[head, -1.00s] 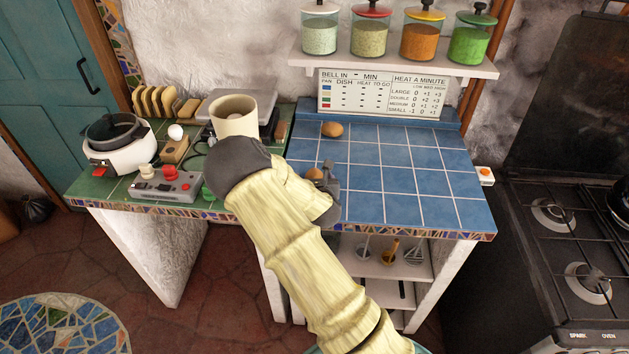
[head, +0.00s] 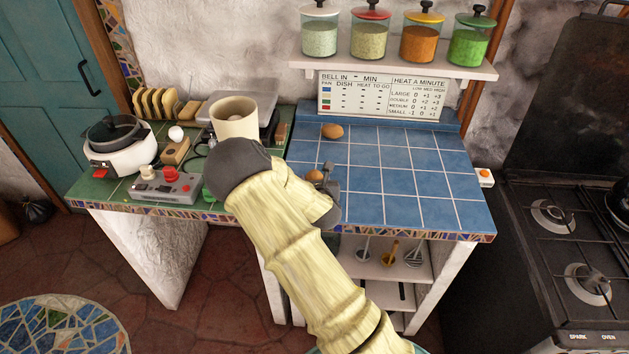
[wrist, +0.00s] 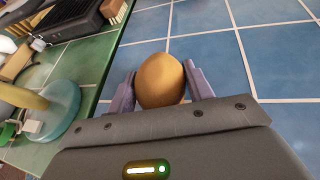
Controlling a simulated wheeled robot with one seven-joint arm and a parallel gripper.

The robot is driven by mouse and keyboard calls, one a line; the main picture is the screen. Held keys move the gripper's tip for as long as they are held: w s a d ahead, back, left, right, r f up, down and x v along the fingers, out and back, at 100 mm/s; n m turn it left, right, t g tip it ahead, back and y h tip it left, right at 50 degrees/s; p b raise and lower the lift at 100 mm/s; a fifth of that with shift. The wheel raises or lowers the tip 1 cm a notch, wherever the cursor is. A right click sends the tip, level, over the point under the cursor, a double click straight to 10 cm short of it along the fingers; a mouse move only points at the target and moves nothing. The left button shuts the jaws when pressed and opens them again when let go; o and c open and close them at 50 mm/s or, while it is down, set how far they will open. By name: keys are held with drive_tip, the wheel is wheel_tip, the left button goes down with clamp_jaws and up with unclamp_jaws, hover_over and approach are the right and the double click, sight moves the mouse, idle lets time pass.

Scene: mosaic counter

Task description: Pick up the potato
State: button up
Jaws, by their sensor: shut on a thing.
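A brown potato (wrist: 161,80) sits between the two fingers of my gripper (wrist: 160,90) in the wrist view. The fingers press on its left and right sides, so my gripper is shut on it. In the head view the potato (head: 314,176) shows beside my gripper (head: 325,182), at the left part of the blue tiled counter (head: 400,185). My arm hides part of it there. I cannot tell whether it touches the tiles. A second brown, potato-like thing (head: 332,131) lies farther back on the blue tiles.
A stove (head: 570,250) stands at right. The blue tiles at right are clear.

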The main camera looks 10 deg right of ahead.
sight(314, 175)
wheel_tip(314, 175, up, 10)
drive_tip(key=shift+r+b, duration=0.1)
drive_tip(key=shift+b, duration=0.2)
idle(0.7)
